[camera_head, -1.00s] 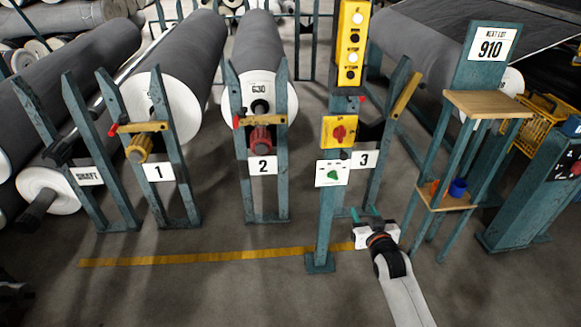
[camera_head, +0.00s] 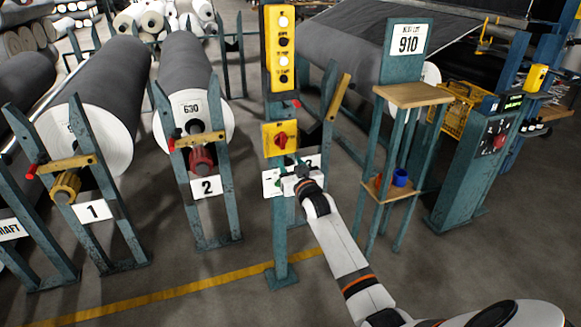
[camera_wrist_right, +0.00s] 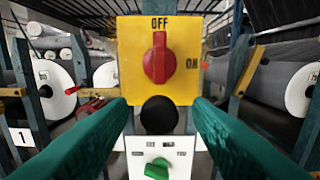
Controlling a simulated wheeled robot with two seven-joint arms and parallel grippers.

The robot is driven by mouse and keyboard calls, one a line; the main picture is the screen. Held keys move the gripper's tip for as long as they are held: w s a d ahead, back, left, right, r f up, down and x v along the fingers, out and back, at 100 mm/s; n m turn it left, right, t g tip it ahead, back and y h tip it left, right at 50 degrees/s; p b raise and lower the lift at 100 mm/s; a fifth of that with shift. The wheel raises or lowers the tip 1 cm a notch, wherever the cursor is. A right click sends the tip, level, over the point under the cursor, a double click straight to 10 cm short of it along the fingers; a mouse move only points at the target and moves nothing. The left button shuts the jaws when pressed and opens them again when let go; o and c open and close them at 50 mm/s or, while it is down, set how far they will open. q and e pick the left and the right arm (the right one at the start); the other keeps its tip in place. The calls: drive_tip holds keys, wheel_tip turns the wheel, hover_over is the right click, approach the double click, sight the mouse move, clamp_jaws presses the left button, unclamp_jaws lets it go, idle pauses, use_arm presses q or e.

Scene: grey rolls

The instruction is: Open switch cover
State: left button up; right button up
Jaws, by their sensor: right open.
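A yellow switch box (camera_head: 267,139) with a red rotary knob (camera_head: 281,141) is mounted on a teal post (camera_head: 281,230). In the right wrist view the yellow plate (camera_wrist_right: 130,75) is marked OFF and ON, and its red knob (camera_wrist_right: 159,58) stands upright toward OFF. A round black knob (camera_wrist_right: 159,115) is just below it. Lower is a white plate (camera_wrist_right: 183,166) with a green knob (camera_wrist_right: 157,169). My right gripper (camera_head: 290,165) is open and empty in front of the post, its fingers (camera_wrist_right: 160,108) either side of the black knob in the view. I cannot tell a separate cover. My left gripper is not in view.
A yellow button panel (camera_head: 281,50) is above on the same post. A wooden shelf stand (camera_head: 413,95) with a blue cup (camera_head: 400,177) is to the right. Roll stands 1 (camera_head: 95,211) and 2 (camera_head: 207,187) are left. The floor in front is open.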

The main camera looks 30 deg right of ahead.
drive_tip(key=shift+w, duration=0.25)
clamp_jaws()
